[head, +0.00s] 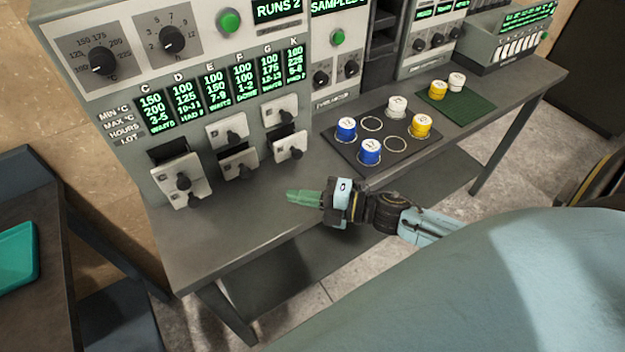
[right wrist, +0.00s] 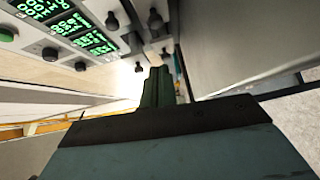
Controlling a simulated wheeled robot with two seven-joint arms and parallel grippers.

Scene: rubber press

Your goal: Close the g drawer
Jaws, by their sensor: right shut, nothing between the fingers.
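The grey press (head: 215,65) has several small pale drawer fronts with black knobs, low on its face. The display above them carries columns C, D, E, F, G and K. No letter is readable on the drawers, so I cannot tell which is g. The left drawer (head: 196,192) stands out, with a dark opening above it. The lower middle drawer (head: 228,170) and lower right drawer (head: 283,154) sit under two upper ones. My right gripper (head: 292,197) is shut and empty over the bench, in front of and apart from the drawers. My left gripper is out of view.
The bench (head: 215,235) is clear in front of the press. A dark mat (head: 398,155) with blue, white and yellow pots lies to the right, with a green mat (head: 470,107) beyond. A teal tray (head: 18,260) rests on another table at far left.

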